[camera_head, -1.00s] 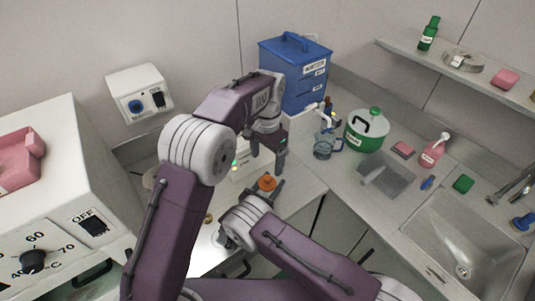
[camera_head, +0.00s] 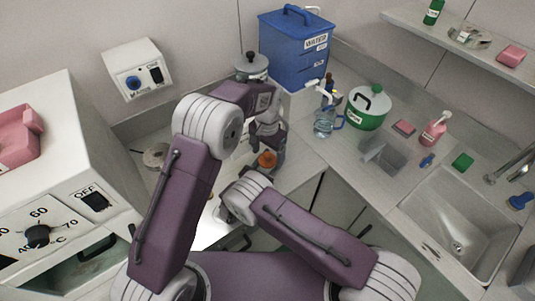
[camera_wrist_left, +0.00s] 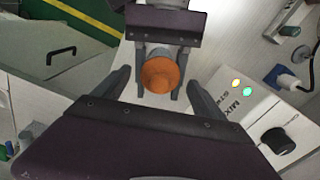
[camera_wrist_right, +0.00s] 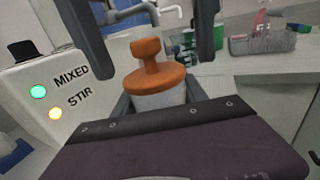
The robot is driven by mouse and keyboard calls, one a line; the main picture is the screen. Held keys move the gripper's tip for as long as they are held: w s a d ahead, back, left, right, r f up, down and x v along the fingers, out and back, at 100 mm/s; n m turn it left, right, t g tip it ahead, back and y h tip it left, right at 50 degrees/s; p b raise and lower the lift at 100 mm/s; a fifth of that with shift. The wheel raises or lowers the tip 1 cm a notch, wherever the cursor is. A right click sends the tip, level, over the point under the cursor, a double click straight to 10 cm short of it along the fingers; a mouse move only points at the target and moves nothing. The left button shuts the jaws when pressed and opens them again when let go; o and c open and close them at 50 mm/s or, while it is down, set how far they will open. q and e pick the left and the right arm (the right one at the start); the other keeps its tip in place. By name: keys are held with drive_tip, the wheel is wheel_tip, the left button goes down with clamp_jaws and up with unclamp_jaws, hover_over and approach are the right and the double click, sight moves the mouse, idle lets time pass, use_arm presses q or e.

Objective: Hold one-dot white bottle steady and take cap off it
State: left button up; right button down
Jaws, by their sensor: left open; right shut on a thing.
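The white bottle (camera_wrist_right: 160,99) stands upright under a round orange cap with a knob (camera_wrist_right: 153,75). The cap also shows in the head view (camera_head: 266,160) and from above in the left wrist view (camera_wrist_left: 159,75). No dot is visible on the bottle. My right gripper (camera_wrist_right: 160,100) is shut on the bottle's body, below the cap. My left gripper (camera_wrist_left: 159,88) is open and points down above the cap, its fingers apart on either side and not touching it. Its fingers hang at the top of the right wrist view (camera_wrist_right: 145,45).
A box with MIXED and STIR lights (camera_wrist_right: 40,85) stands close beside the bottle. A sink (camera_head: 455,225) lies at the right.

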use_arm(q)
drive_tip(key=shift+f, duration=0.2)
drive_tip(key=c, duration=1.7)
drive_tip(key=shift+o, duration=0.2)
drive_tip(key=shift+r, duration=0.15)
drive_tip(key=shift+r, duration=1)
